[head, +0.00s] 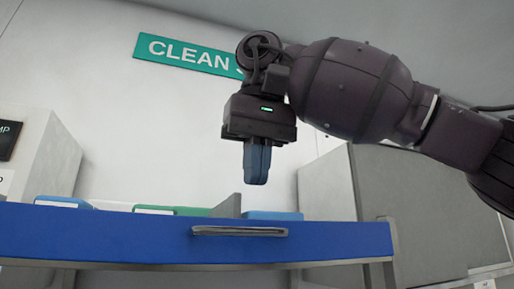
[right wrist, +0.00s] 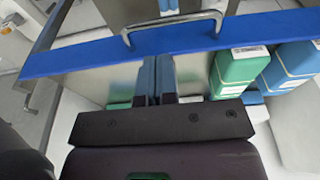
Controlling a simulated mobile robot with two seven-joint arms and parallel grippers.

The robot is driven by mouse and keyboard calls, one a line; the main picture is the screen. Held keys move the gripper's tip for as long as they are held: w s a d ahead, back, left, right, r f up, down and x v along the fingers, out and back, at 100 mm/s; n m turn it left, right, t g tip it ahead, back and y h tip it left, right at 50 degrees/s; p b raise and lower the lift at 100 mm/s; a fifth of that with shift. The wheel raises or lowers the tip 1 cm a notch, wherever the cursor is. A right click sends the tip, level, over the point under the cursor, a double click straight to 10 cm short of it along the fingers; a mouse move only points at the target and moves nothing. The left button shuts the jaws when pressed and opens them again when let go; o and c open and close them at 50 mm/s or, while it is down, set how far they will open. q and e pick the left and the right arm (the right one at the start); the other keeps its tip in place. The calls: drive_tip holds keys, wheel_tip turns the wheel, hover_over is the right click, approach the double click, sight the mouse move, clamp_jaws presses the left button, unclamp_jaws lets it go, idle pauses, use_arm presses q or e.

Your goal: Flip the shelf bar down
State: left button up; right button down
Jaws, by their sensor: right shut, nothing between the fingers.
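The shelf bar (head: 110,235) is a long blue bar across the front of the shelf, with a silver handle (head: 240,231) near its middle. It stands upright in front of the boxes. In the right wrist view the bar (right wrist: 80,58) crosses the upper part, with its handle (right wrist: 172,24) on the far side. My right gripper (head: 257,182) points down above the bar, a little right of the handle's middle in the head view. Its blue fingers (right wrist: 156,62) are shut and empty, on the box side of the bar. Contact with the bar cannot be told. My left gripper is not in view.
Behind the bar stand a green box (right wrist: 238,68), a blue box (right wrist: 290,70) and a grey divider (head: 229,206). A grey cabinet (head: 425,200) is at the right, a white one (head: 50,155) at the left. A green sign (head: 185,54) hangs on the wall.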

sight(254, 230)
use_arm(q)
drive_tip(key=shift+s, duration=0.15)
use_arm(e)
drive_tip(key=shift+w+a+f, duration=0.1)
drive_tip(key=shift+w+f, duration=0.05)
drive_tip(key=shift+f, duration=0.7)
drive_tip(key=shift+w+a+f, duration=0.1)
drive_tip(key=shift+w+f, duration=0.1)
drive_tip(key=shift+f, duration=0.65)
drive_tip(key=shift+w+f, duration=0.15)
drive_tip(key=shift+f, duration=0.7)
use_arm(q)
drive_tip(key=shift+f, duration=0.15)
use_arm(e)
drive_tip(key=shift+s+d+f+t+b, duration=0.1)
drive_tip(key=shift+t+b, duration=0.25)
drive_tip(key=shift+t, duration=0.15)
drive_tip(key=shift+s, duration=0.3)
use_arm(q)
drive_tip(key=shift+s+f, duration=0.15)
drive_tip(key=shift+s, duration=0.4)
use_arm(e)
drive_tip(key=shift+t+y, duration=0.3)
drive_tip(key=shift+t, duration=0.1)
drive_tip(key=shift+w, duration=0.1)
